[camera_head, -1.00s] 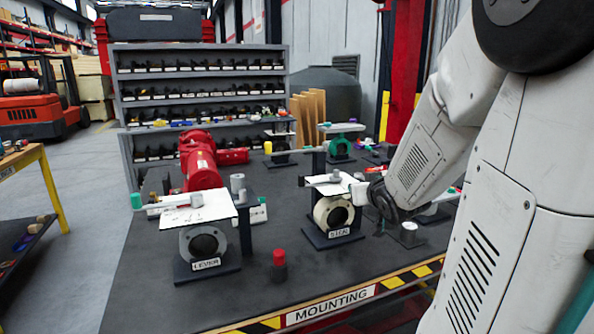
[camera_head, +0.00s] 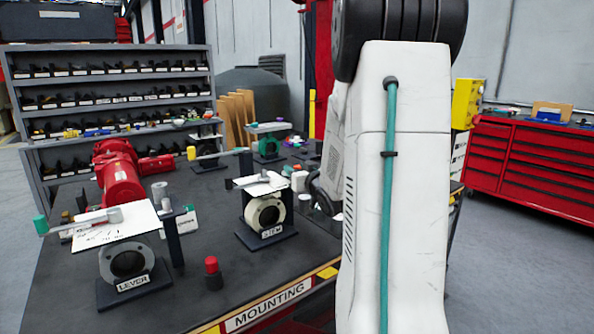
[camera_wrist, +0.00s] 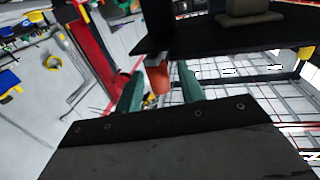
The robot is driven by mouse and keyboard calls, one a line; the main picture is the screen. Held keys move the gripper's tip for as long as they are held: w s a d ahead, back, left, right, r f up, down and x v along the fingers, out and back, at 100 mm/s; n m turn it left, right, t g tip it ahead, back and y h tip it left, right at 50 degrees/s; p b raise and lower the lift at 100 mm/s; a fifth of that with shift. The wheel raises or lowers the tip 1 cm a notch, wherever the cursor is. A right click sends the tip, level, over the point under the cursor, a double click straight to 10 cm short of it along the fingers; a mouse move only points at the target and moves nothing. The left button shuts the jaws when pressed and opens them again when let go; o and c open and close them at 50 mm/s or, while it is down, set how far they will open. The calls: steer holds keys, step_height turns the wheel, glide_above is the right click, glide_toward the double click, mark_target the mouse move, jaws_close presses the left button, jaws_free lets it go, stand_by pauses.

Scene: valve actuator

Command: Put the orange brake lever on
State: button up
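In the wrist view my gripper (camera_wrist: 160,90) shows two teal fingers that stand apart. A short orange-red piece (camera_wrist: 158,78) shows between them, below the edge of a dark plate (camera_wrist: 230,38). Gaps show on both sides of it, so the fingers do not appear to touch it. I cannot tell whether it is the orange brake lever. In the head view my gripper is hidden behind my arm, and I cannot make out an orange lever on the bench (camera_head: 195,312).
On the bench stand the LEVER mount (camera_head: 135,287) with a teal-ended lever (camera_head: 75,222), the STEM mount (camera_head: 268,236), a red-capped post (camera_head: 212,272) and a red actuator (camera_head: 118,180). A red tool cabinet (camera_head: 530,160) stands right. Open floor lies before it.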

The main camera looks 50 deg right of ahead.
steer(key=shift+w, duration=0.15)
jaws_close()
steer(key=shift+a+m+g+h, duration=0.3)
steer(key=shift+m+h, duration=0.2)
steer(key=shift+h, duration=0.2)
steer(key=shift+d, duration=0.1)
jaws_free()
steer(key=v, duration=0.7)
steer(key=shift+s+a, duration=0.25)
steer(key=shift+s, duration=0.05)
